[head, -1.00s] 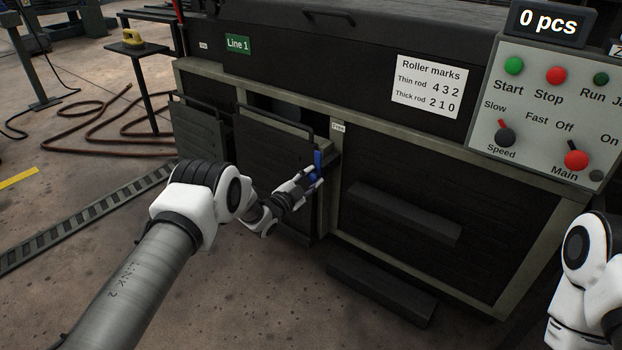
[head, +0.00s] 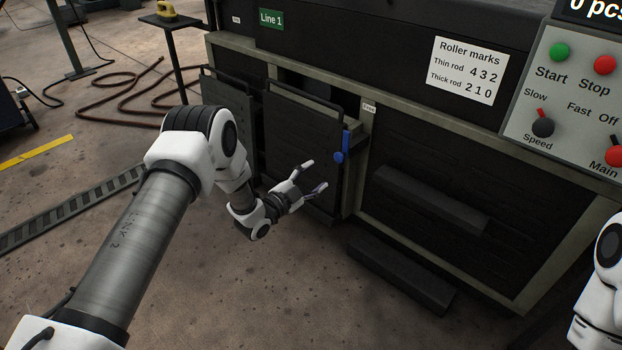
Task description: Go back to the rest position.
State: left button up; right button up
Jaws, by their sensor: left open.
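My left gripper (head: 308,177) is open and empty, with its two fingers spread. It is in front of the dark cabinet door (head: 300,150), a little left of and below a blue handle (head: 342,147) and apart from it. The blue handle is at the right edge of that door. Only a white part of my right arm shows at the right edge of the picture; its gripper is out of view.
The dark machine (head: 430,215) fills the right side, with protruding bars at its front. A control panel (head: 575,105) and a roller marks sheet (head: 467,71) are above. A brown hose (head: 125,95) lies on the floor.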

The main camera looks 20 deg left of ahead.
pick_arm(q)
jog(key=shift+s+a, duration=0.2)
jog(key=shift+s, duration=0.3)
